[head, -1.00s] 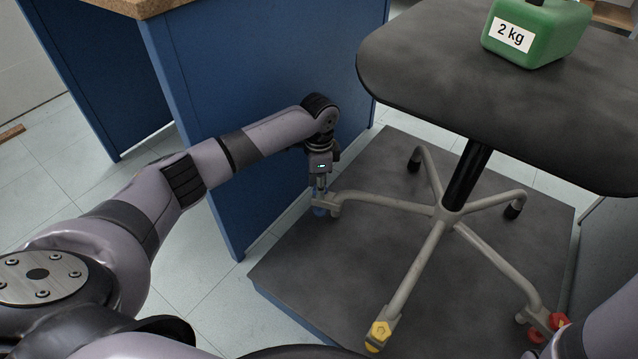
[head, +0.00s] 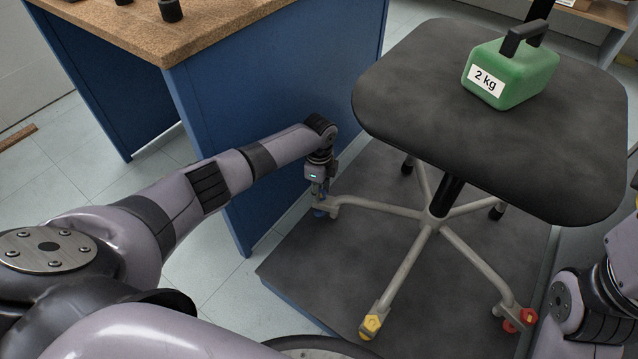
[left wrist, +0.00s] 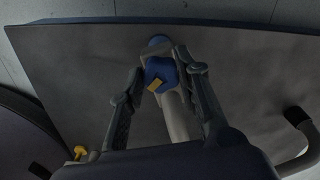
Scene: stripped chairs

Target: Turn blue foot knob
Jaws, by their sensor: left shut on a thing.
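The blue foot knob (head: 319,212) is at the end of the chair leg nearest the blue cabinet. It also shows in the left wrist view (left wrist: 161,72), with a small yellow mark on it. My left gripper (head: 319,195) points down over this foot and is shut on the blue knob, one finger on each side. In the head view the gripper hides part of the knob. The chair (head: 438,228) stands upright on a dark platform. My right arm is at the right edge; its gripper is not visible.
A yellow knob (head: 371,325) and a red knob (head: 520,318) sit on the front chair feet. A green 2 kg weight (head: 512,72) rests on the dark seat (head: 420,100). The blue cabinet (head: 270,100) stands close behind my left arm. The dark platform (head: 320,275) is bare at the front.

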